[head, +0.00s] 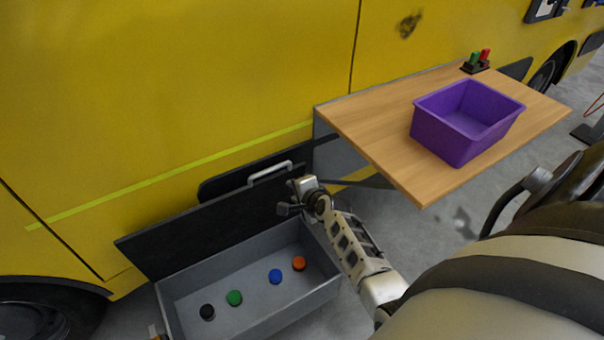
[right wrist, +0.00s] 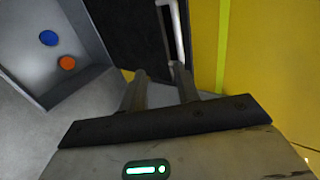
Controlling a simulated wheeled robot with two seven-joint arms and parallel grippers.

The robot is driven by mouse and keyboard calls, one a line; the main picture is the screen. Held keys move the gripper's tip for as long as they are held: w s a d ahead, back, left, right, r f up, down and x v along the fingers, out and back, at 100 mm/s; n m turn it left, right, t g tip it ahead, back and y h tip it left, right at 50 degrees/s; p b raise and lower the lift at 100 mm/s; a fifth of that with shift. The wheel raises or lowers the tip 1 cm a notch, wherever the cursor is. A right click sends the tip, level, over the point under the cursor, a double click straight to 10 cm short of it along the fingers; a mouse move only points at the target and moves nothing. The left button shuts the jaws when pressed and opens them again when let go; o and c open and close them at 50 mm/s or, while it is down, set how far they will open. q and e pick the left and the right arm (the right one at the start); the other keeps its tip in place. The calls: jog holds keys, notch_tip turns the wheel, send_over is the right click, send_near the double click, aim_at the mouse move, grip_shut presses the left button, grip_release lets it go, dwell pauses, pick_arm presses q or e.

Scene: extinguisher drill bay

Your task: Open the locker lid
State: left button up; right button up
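The locker (head: 325,291) is a grey open-topped box at the bottom of the head view. Its black lid (head: 190,235) stands raised, nearly upright, along the box's far side against the yellow vehicle. A pale bar handle (head: 270,173) sits at the lid's top edge; it also shows in the right wrist view (right wrist: 176,28). My right gripper (head: 284,209) is near the lid's right end, below the handle. In the right wrist view its two fingers (right wrist: 160,82) are apart with nothing between them. The handle's near end appears close to the right fingertip; I cannot tell whether they touch. My left gripper is out of view.
Black, green (head: 234,298), blue (head: 276,276) and orange (head: 299,263) round pieces lie in the locker. A wooden shelf (head: 370,125) juts out at the right, holding a purple bin (head: 455,140) and a small red-and-green item (head: 478,61). Grey floor lies below the shelf.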

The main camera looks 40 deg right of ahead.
jog(key=shift+v, duration=2.05)
